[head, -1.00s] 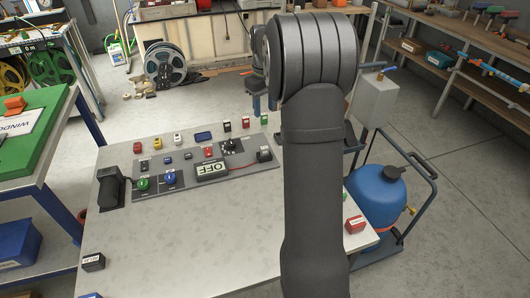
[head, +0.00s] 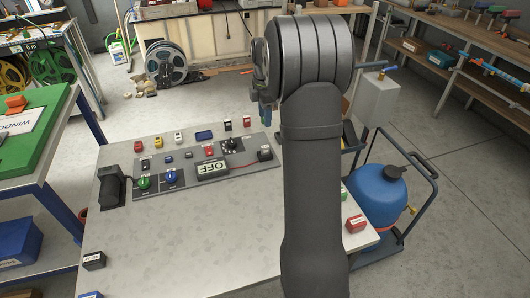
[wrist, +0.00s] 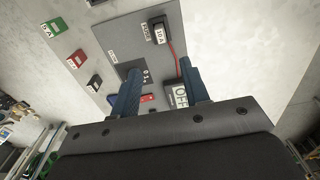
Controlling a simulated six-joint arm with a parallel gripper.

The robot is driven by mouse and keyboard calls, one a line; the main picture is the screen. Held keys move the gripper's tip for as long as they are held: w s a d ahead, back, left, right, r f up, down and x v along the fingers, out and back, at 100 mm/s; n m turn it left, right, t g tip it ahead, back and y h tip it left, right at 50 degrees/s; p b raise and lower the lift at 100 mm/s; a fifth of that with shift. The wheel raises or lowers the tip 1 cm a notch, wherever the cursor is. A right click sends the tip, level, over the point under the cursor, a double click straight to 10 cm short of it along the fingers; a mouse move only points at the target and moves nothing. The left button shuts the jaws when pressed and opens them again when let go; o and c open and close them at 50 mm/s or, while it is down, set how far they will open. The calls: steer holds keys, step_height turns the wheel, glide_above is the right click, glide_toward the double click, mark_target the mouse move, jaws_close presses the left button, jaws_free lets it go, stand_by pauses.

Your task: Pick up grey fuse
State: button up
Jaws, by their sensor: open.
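My gripper (head: 266,112) hangs beyond the far right part of the bench panel, partly hidden by my arm. Its two blue fingers are apart and empty in the wrist view (wrist: 158,72), above the panel with the rotary switch (wrist: 136,72). I cannot single out the grey fuse for certain. A small greyish block (head: 188,155) sits on the panel in the head view. A dark block marked 10 A (wrist: 159,32) with a red wire sits at the panel end. Loose green (wrist: 54,26), red (wrist: 76,58) and black (wrist: 95,83) fuses lie beside the panel.
The OFF display (head: 212,169) and green (head: 143,183) and blue (head: 170,177) buttons stand on the panel. A red block (head: 356,223) is near the right edge of the bench (head: 200,240). A blue tank (head: 378,195) stands to the right. The bench front is mostly clear.

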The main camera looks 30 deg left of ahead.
mark_target(265, 147)
step_height(265, 147, down, 14)
steer(key=shift+r, duration=0.2)
jaws_close()
stand_by(0.4)
